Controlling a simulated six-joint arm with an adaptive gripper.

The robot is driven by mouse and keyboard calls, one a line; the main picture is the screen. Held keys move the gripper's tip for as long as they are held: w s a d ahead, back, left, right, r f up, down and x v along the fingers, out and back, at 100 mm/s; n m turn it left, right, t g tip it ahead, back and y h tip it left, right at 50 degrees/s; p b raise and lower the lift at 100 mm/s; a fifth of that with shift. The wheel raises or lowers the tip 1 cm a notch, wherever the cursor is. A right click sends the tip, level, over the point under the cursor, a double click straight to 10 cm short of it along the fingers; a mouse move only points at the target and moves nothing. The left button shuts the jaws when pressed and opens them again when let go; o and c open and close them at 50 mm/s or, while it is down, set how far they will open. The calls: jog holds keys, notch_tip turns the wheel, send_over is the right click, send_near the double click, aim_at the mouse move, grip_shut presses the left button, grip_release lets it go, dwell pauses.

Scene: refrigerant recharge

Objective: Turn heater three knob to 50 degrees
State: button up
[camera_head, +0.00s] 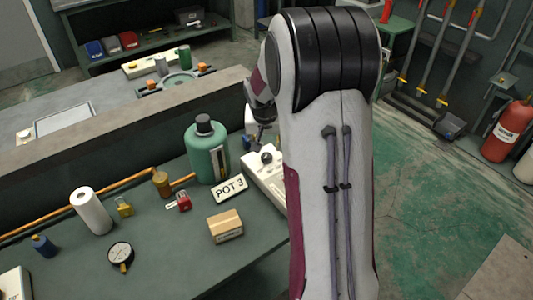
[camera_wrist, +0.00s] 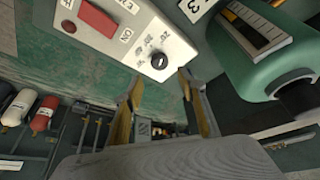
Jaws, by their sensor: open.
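A white heater box (camera_head: 263,178) stands on the bench beside the POT 3 plate (camera_head: 229,188), partly hidden behind my arm. In the wrist view the heater (camera_wrist: 127,36) shows a red switch (camera_wrist: 97,19) marked ON and a black knob (camera_wrist: 158,61) with a small light mark. Numbers ring the knob; I cannot read its setting surely. My gripper (camera_wrist: 161,77) is open and empty, its two fingers spread on either side of the knob in the picture, apparently apart from it. In the head view my gripper (camera_head: 263,117) is above the heater, mostly hidden by my arm.
A green bottle (camera_head: 206,152) stands close left of the heater and near my right finger in the wrist view (camera_wrist: 262,65). A cardboard box (camera_head: 226,226), red padlock (camera_head: 181,203), gauge (camera_head: 120,256) and paper roll (camera_head: 91,210) are on the bench. The front bench strip is clear.

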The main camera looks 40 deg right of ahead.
aim_at(267, 155)
jog(key=shift+f, duration=0.1)
jog(key=shift+x, duration=3.8)
jog(key=c, duration=1.1)
